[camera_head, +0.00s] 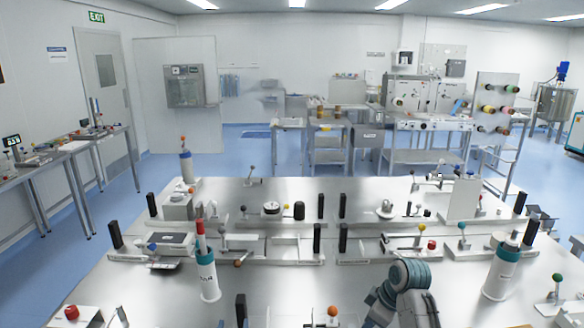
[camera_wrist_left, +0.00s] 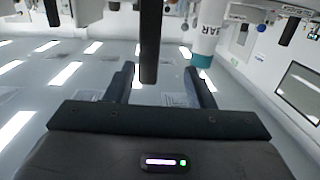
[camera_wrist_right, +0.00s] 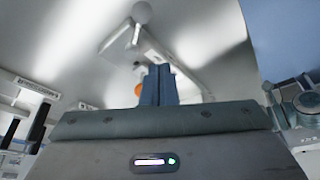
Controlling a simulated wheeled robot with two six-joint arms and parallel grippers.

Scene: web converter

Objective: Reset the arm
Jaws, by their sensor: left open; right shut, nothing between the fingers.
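My left gripper (camera_wrist_left: 161,78) is open in the left wrist view, its two dark fingers apart. A black upright post (camera_wrist_left: 149,40) shows between them from that angle; I cannot tell whether it touches. A white cylinder with a teal collar (camera_wrist_left: 207,35) is just right of the fingers there. My right gripper (camera_wrist_right: 157,85) is shut and empty in the right wrist view, its fingers together. An orange ball (camera_wrist_right: 138,89) shows just beside its fingers, and I cannot tell how close it is. My teal-grey arm links stand at the bottom of the head view, right of the middle.
The steel table (camera_head: 170,290) carries several fixtures with black posts and coloured knobs. White cylinders stand at left (camera_head: 207,275) and right (camera_head: 499,272). An orange knob (camera_head: 332,311) is at the front. Bare table shows around the left cylinder.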

